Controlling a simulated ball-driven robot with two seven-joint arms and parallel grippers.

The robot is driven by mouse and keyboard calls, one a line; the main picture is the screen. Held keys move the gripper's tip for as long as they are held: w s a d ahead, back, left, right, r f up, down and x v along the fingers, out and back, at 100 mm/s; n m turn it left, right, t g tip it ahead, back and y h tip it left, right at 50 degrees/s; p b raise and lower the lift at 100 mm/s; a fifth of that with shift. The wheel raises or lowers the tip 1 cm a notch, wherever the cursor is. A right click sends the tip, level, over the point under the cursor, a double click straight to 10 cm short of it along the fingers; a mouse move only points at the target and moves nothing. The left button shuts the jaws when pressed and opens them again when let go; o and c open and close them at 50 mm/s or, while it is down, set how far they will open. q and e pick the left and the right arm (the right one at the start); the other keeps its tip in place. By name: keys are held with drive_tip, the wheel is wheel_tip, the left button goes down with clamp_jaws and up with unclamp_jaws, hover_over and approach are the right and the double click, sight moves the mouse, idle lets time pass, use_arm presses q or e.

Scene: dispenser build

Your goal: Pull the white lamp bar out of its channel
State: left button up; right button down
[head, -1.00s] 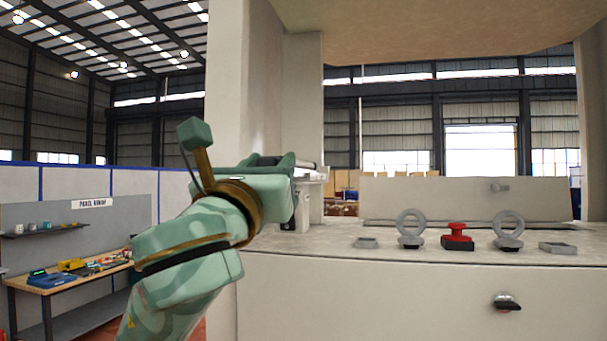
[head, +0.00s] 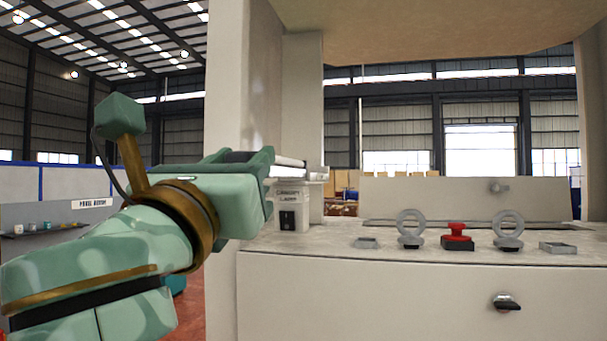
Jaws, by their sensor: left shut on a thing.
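The white lamp bar (head: 291,162) is a short pale rod that shows just past the tips of my left gripper (head: 268,164). The gripper is shut on its near end, at the left post of the cabinet. The bar lies level above a small white box labelled as a canopy lamp (head: 291,208), with a dark switch on its front. The bar's far end reaches toward a light bracket (head: 313,174); whether it still sits in its channel I cannot tell. My right gripper is not in view.
A dark latch (head: 506,301) is on the front panel. The cabinet's left post (head: 240,90) stands close behind my gripper.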

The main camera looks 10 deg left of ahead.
use_arm(q)
drive_tip(key=shift+s, duration=1.5)
drive_tip(key=s+b, duration=0.2)
drive_tip(key=s, duration=0.1)
drive_tip(key=shift+a, duration=0.1)
drive_tip(key=shift+w+f, duration=0.1)
